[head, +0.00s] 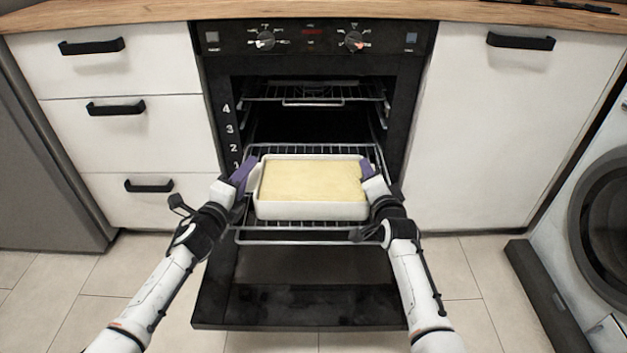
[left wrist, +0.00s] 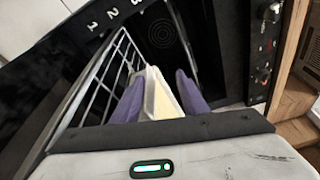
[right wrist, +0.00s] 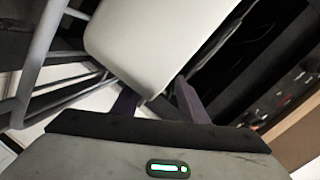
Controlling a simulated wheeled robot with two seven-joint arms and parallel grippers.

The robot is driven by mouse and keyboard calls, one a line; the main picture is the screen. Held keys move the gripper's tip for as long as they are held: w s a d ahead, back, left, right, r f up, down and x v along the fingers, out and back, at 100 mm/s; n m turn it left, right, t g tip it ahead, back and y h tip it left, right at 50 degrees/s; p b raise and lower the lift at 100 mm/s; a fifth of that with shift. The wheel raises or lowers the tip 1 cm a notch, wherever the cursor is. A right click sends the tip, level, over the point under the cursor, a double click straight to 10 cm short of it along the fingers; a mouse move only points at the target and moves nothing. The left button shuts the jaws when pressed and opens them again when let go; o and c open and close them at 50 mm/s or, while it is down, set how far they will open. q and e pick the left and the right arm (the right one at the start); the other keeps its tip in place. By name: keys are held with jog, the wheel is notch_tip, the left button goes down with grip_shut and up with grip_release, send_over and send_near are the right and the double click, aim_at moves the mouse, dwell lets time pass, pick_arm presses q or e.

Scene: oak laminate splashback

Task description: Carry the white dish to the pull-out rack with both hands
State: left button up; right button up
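The white dish (head: 312,210), filled with something pale yellow, is level over the pull-out rack (head: 290,236) in front of the oven. It looks set on the rack bars, though its underside is hidden. My left gripper (head: 243,174) is at the dish's left end. In the left wrist view its purple fingers (left wrist: 160,95) stand apart with the dish's end (left wrist: 152,90) between them. My right gripper (head: 371,170) is at the right end. In the right wrist view its fingers (right wrist: 157,102) are apart at the dish's corner (right wrist: 150,50).
The oven door (head: 300,305) hangs open below the rack. A higher rack (head: 312,93) is inside the oven. White drawers (head: 140,130) stand left, a white cabinet (head: 510,130) right, and a washing machine (head: 605,220) at the far right. The wooden worktop (head: 300,10) runs above.

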pick_arm(q)
jog(key=o, duration=0.5)
jog(key=shift+a+r, duration=0.1)
jog(key=shift+r, duration=0.1)
pick_arm(e)
jog(key=shift+r, duration=0.3)
pick_arm(q)
jog(key=shift+o, duration=0.2)
jog(key=shift+f, duration=0.15)
jog(key=shift+s+a, duration=0.1)
jog(key=shift+a, duration=0.05)
pick_arm(e)
jog(key=shift+w+r, duration=0.1)
pick_arm(q)
jog(key=f+v, duration=0.1)
jog(key=v, duration=1)
jog(key=shift+s+r, duration=0.4)
jog(key=shift+s, duration=0.05)
pick_arm(e)
jog(key=o, duration=0.7)
jog(key=shift+o, duration=1)
